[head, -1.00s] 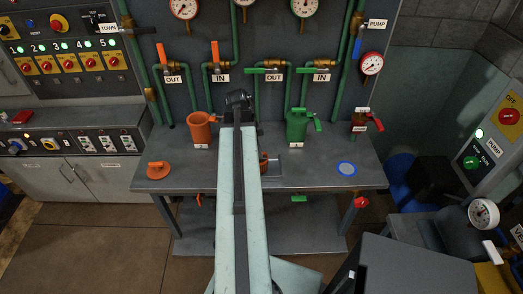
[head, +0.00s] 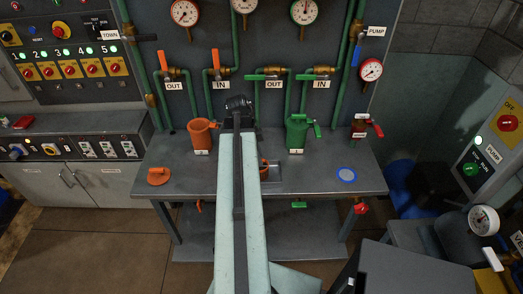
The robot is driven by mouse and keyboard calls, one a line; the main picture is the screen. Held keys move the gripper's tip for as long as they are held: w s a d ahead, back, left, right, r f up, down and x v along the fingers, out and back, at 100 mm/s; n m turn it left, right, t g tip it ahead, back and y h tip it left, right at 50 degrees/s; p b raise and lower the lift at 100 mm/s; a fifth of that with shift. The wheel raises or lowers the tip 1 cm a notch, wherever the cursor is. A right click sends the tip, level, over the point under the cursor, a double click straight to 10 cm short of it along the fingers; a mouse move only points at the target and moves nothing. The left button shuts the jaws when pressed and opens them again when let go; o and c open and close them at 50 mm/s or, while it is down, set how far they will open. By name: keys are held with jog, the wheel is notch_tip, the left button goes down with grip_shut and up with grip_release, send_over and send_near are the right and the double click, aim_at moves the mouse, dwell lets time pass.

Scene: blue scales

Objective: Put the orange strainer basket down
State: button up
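My arm reaches away over the workbench, and its dark end with my gripper (head: 238,105) is in front of the back panel. The fingers are too small and dark to tell whether they are open or shut, and I see nothing orange between them. An orange piece (head: 264,168), perhaps the strainer basket, shows just right of my arm at a grey tray (head: 274,178); my arm hides part of both. An open orange strainer pot (head: 200,138) stands left of my gripper. An orange lid with a handle (head: 158,176) lies at the bench's left front.
A green strainer pot (head: 297,134) and a small red-handled valve (head: 361,129) stand at the bench's back right. Pipes and valves line the panel behind. The workbench (head: 315,180) is bare between tray and ring.

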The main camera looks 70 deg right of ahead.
jog(key=p+v, duration=0.9)
jog(key=v, duration=0.2)
jog(key=shift+p, duration=0.35)
